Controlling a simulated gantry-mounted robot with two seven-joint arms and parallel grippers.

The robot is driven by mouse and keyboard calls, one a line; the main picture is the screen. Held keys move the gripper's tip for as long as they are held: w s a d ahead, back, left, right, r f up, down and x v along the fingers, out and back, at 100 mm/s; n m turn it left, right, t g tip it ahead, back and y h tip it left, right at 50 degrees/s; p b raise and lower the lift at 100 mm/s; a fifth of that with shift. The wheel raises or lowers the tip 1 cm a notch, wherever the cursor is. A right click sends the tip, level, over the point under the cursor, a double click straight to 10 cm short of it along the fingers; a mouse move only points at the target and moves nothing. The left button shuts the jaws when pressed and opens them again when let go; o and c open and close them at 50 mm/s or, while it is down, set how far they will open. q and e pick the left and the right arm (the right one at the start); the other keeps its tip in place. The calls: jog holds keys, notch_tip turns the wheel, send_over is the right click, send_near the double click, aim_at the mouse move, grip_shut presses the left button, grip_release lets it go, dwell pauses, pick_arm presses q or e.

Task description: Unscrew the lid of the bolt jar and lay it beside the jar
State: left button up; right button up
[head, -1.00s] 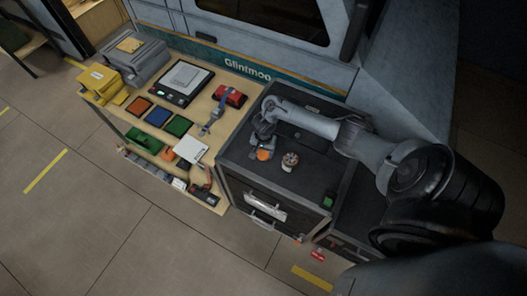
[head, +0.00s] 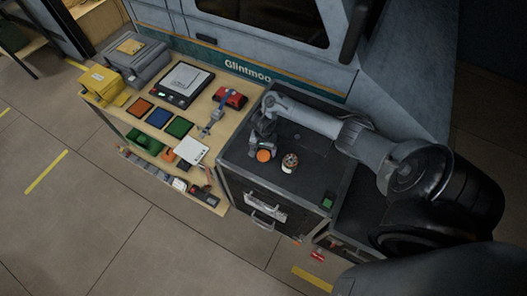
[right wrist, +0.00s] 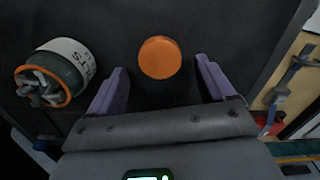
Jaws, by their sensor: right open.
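The bolt jar (head: 289,163) stands open on the black top of a cabinet, and bolts show in its mouth. In the right wrist view the jar (right wrist: 70,60) has a white label and an orange rim. The round orange lid (head: 264,156) lies flat on the black top, left of the jar and apart from it. My right gripper (head: 263,148) is open and empty at the lid. In the right wrist view the lid (right wrist: 160,58) shows between and beyond the two purple fingertips, with a gap on each side. My left gripper is not in view.
A wooden bench (head: 225,130) left of the cabinet holds a scale (head: 184,83), coloured trays, a red box (head: 230,97) and a yellow case (head: 103,83). A small green item (head: 328,203) sits at the cabinet's front right corner. The black top right of the jar is clear.

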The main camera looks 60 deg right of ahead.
aim_at(263, 155)
notch_tip(263, 155, up, 8)
jog(key=p, duration=0.3)
jog(key=a+n+t+p, duration=0.1)
jog(key=a+n+t, duration=0.3)
jog(key=a+n, duration=1.1)
jog(key=s+a+r+n+p, duration=0.1)
jog(key=s+a+r, duration=0.3)
jog(key=s+r, duration=0.3)
jog(key=s+a+r+n+p, duration=0.1)
jog(key=s+a+r, duration=0.4)
jog(key=s+r, duration=0.2)
jog(key=shift+a+r+p, duration=0.2)
jog(key=shift+r+p, duration=0.15)
jog(key=shift+r, duration=0.55)
